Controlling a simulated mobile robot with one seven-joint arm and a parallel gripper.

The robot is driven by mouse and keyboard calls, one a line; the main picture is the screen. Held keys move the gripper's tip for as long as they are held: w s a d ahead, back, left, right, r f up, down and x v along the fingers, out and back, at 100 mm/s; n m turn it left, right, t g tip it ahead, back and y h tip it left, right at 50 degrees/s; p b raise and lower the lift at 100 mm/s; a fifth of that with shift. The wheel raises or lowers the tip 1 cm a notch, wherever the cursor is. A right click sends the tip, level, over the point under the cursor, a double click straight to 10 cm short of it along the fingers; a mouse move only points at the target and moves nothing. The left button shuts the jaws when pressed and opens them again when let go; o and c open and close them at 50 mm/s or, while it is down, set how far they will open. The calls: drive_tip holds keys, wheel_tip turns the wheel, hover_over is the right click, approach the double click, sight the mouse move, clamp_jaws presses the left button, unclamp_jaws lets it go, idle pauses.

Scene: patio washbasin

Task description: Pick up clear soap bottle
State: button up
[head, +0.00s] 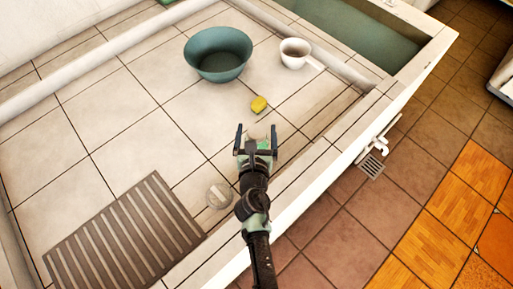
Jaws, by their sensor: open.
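My gripper (257,131) is open over the tiled counter, its two dark fingers apart and pointing away from me. A pale, faint shape with a bit of green (264,145) shows at the fingers. It may be the clear soap bottle, but my gripper hides much of it and I cannot tell whether they touch. A small round greyish, partly see-through object (218,196) stands left of my wrist; I cannot tell whether it is a bottle or a cup.
A yellow sponge (259,104) lies just beyond the fingertips. A teal basin (218,54) and a white cup (294,53) stand farther back. A ribbed brown mat (125,238) lies at front left. A raised edge (370,125) bounds the counter at right. The tiles at left are clear.

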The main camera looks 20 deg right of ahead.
clamp_jaws()
idle(0.4)
drive_tip(key=shift+r, duration=0.15)
